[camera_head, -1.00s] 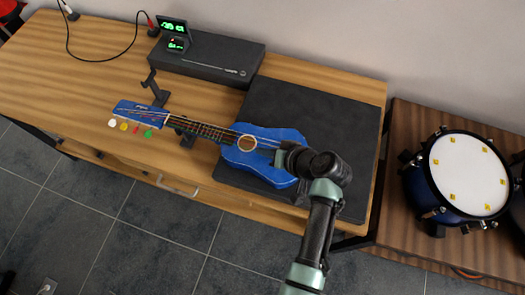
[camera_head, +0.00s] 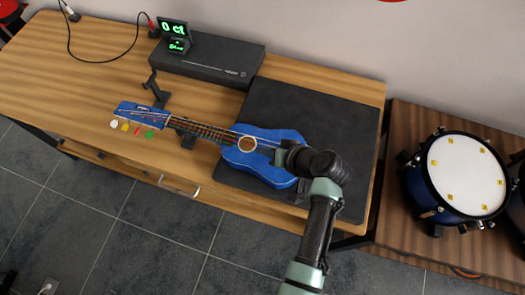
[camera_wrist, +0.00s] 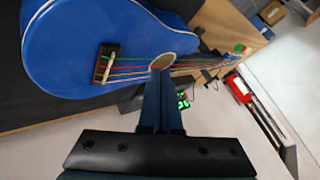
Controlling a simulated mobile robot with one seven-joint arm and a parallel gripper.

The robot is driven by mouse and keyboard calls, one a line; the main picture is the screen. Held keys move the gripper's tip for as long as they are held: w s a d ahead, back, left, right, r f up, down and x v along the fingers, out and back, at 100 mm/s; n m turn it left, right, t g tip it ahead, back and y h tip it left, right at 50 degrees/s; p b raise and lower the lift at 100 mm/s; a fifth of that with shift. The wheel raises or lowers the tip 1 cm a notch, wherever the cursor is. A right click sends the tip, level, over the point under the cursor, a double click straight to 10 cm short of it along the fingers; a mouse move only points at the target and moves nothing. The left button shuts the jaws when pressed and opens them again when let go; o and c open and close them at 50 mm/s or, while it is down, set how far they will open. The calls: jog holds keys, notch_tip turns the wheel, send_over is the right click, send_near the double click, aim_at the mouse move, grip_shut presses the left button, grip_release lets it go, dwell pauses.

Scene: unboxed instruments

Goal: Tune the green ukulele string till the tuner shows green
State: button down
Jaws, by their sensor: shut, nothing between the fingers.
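The blue ukulele (camera_head: 285,172) lies with its neck pointing left, its neck near a dark stand. White, yellow, red and green (camera_head: 150,135) pegs line its headstock. The tuner (camera_head: 174,30) stands at the back with green digits that look like "0 ct" and smaller green text below. My gripper (camera_head: 283,157) is at the ukulele body, near the strings right of the sound hole. In the wrist view my gripper (camera_wrist: 160,76) is shut and empty by the sound hole. The green string (camera_wrist: 132,58) runs from the bridge; fingertip contact with it cannot be told.
The ukulele body is over a black mat (camera_head: 300,110) on the wooden table (camera_head: 65,100). A black box (camera_head: 210,60) stands behind the neck, with a cable to its left. A drum (camera_head: 465,175) stands on a separate table at right.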

jog(key=shift+r, duration=0.1)
notch_tip(320, 180, up, 5)
jog(key=p, duration=0.4)
dwell(2.0)
jog(key=w+d+r+n+t+h, duration=0.1)
jog(key=w+d+r+t+h, duration=0.15)
jog(key=w+r, duration=0.45)
jog(key=w+d+r+t+h, duration=0.1)
jog(key=w+r+t, duration=0.2)
jog(key=r, duration=0.8)
notch_tip(320, 180, up, 19)
jog(key=w+a+t, duration=0.2)
jog(key=t, duration=0.3)
jog(key=s+a+r+t+h, duration=0.1)
jog(key=s+r+t, duration=0.4)
jog(key=s+r, duration=0.4)
jog(key=s+a+r+m+t+h, duration=0.1)
jog(key=s+r+t, duration=0.4)
jog(key=r, duration=1.6)
jog(key=s+h, duration=0.1)
jog(key=s, duration=0.3)
jog(key=shift+s+r+m+t, duration=0.15)
jog(key=shift+r+m+t, duration=0.15)
jog(key=shift+r+t, duration=0.1)
